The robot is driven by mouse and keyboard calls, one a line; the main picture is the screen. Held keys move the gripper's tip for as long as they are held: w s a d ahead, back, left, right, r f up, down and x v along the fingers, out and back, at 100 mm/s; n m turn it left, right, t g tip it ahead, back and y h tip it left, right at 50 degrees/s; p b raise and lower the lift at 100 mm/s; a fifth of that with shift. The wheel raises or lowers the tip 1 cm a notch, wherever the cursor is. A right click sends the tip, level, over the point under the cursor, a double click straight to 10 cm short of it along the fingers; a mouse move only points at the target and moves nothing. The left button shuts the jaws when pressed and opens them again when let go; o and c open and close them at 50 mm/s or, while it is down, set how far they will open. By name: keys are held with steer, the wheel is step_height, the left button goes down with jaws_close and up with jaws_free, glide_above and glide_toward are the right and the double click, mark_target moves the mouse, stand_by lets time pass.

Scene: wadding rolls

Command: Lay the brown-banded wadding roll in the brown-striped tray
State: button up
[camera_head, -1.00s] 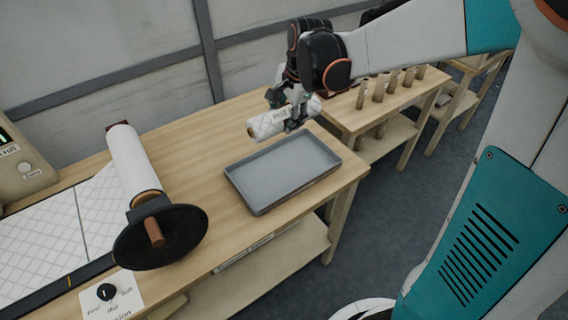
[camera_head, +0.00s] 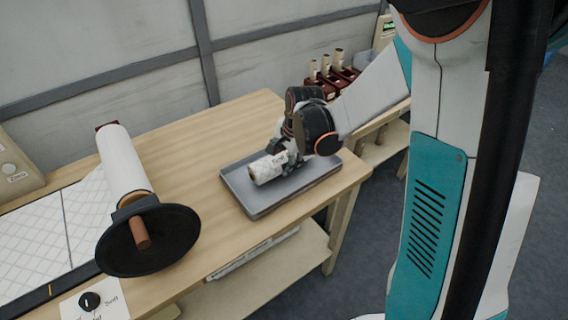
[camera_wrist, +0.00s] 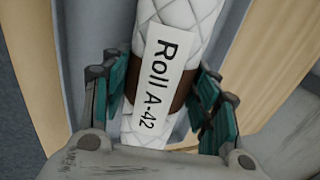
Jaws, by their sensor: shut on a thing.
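The white quilted wadding roll (camera_head: 265,169) is in my gripper (camera_head: 286,158), low over the tray or in it; I cannot tell if it touches the floor. In the wrist view the roll (camera_wrist: 186,14) shows a brown band and a label reading "Roll A-42". My gripper (camera_wrist: 160,88) has teal-padded fingers on both sides of the roll at the band. The shallow grey tray (camera_head: 238,186) lies on the table near its right end. No brown stripe shows on the tray; my gripper and the roll hide part of it.
A large white roll (camera_head: 125,165) on a spindle with a black disc (camera_head: 148,243) stands at the left, over quilted sheet (camera_head: 38,238). A dial plate (camera_head: 100,302) is at the front. Several upright pieces in dark red holders (camera_head: 335,70) stand behind. Bare tabletop (camera_head: 195,155) lies between spindle and tray.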

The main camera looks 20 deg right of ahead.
steer(key=shift+f, duration=0.7)
steer(key=shift+f, duration=0.1)
steer(key=o, duration=1.1)
steer(key=shift+c, duration=0.2)
steer(key=p+v, duration=0.4)
steer(key=v, duration=0.8)
steer(key=s+r+n+t, duration=0.2)
steer(key=s+r+n, duration=0.3)
steer(key=s+n, duration=0.2)
steer(key=s+a+r+n+t+h, duration=0.1)
steer(key=s+r+n, duration=0.4)
steer(key=s, duration=0.7)
steer(key=shift+s+r+n+t, duration=0.25)
steer(key=shift+n+t, duration=0.15)
steer(key=shift+n, duration=0.8)
